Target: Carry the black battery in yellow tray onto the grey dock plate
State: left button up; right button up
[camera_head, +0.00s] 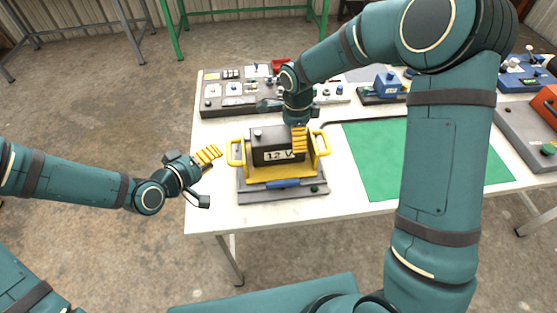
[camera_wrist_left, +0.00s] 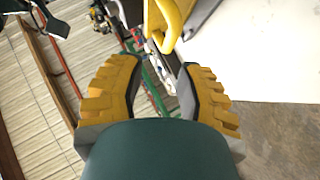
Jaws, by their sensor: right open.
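The black battery (camera_head: 270,142), marked "12 V", sits in the yellow tray (camera_head: 266,173), which has a raised handle at each end. The tray appears over a grey plate (camera_head: 282,195) with a blue bar at its front; whether it is fully seated is unclear. My left gripper (camera_head: 205,177) is open and empty, left of the tray, apart from its left handle. In the left wrist view a yellow handle (camera_wrist_left: 167,25) shows beyond the two spread fingers (camera_wrist_left: 160,85). My right gripper (camera_head: 300,130) is open at the tray's right end, partly covering the battery; its contact with the handle is unclear.
The white table (camera_head: 215,215) has a green mat (camera_head: 375,165) to the right of the tray. Grey panels with switches (camera_head: 232,98) stand behind. Blue devices (camera_head: 388,84) and an orange one (camera_head: 548,105) stand further right. The table's left edge lies beside my left gripper.

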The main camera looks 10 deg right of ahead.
jog(key=shift+r, duration=0.15)
notch_tip(320, 180, up, 12)
jog(key=shift+f, duration=0.15)
pick_arm(q)
jog(key=v, duration=0.4)
jog(key=shift+s+a, duration=0.1)
jog(key=shift+s, duration=0.1)
dwell(0.4)
